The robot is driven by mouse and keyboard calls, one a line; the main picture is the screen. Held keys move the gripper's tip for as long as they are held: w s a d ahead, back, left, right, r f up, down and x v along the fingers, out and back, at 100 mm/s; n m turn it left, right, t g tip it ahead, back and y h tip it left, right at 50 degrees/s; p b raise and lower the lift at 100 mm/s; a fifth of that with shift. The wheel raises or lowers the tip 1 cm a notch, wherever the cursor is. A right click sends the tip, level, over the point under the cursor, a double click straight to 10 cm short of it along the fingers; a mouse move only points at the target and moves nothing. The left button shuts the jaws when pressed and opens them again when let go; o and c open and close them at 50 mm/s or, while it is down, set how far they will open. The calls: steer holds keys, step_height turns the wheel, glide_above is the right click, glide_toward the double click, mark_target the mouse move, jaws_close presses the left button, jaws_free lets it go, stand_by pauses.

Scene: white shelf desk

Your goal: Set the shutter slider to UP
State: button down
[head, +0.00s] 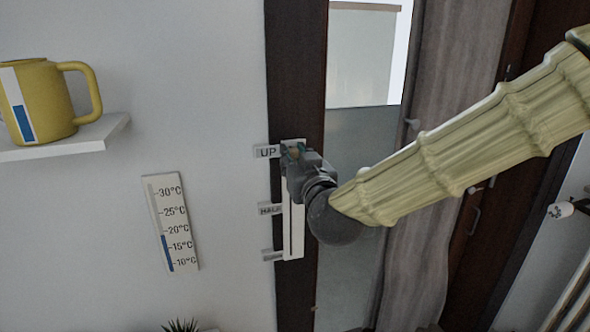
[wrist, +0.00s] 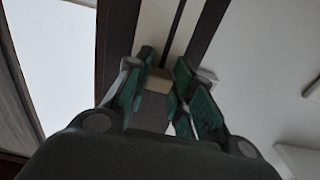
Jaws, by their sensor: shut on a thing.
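The shutter slider is a white upright track (head: 293,235) on a dark post, with labels UP (head: 266,152) at the top, HALF (head: 270,209) in the middle and a lowest label (head: 272,255) too small to read. My gripper (head: 294,153) is at the top of the track, level with the UP label. In the wrist view, its green-padded fingers (wrist: 165,82) are shut on the beige slider knob (wrist: 159,79). The knob is mostly hidden by the fingers in the head view.
A thermometer panel (head: 171,222) hangs on the wall to the left. A yellow mug (head: 45,105) stands on a white shelf (head: 100,133) at the upper left. A window (head: 366,60) and a grey curtain (head: 450,70) are right of the post, behind my arm.

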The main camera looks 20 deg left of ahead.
steer(key=shift+w+r, duration=0.1)
steer(key=shift+r, duration=0.35)
steer(key=c, duration=1.2)
jaws_free()
steer(key=shift+r, duration=0.1)
steer(key=shift+s+d+f, duration=0.2)
steer(key=shift+s+d, duration=0.15)
steer(key=shift+s, duration=0.05)
steer(key=v, duration=1.1)
steer(key=shift+r, duration=0.2)
steer(key=shift+s, duration=0.1)
